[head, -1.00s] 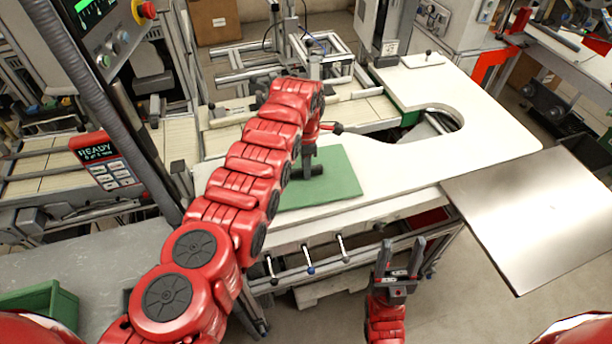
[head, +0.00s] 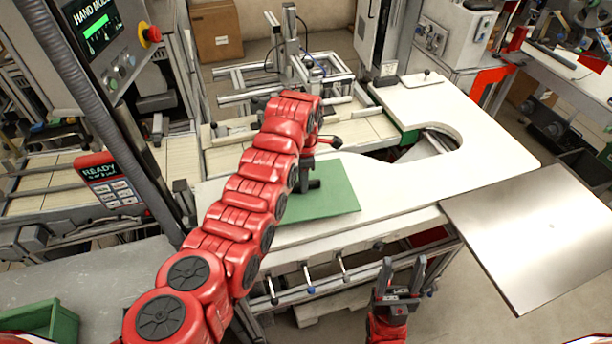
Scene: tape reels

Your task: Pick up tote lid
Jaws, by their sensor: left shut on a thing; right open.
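The tote lid (head: 325,203) is a flat green panel with a dark raised handle. It lies on the white worktop, partly hidden by my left arm. My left gripper (head: 304,184) reaches down over the lid and is shut on its handle; the fingertips are small and partly covered by the arm. The lid looks flat on or very close to the worktop, and I cannot tell whether there is a gap. My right gripper (head: 402,276) is open and empty, pointing up in front of the worktop's near edge.
The white worktop (head: 480,158) is clear right of the lid and has a curved cutout. A metal plate (head: 545,235) extends at the right. A green bin (head: 42,322) stands at lower left. Several lever handles (head: 308,278) hang under the front edge. A control panel (head: 105,35) stands upper left.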

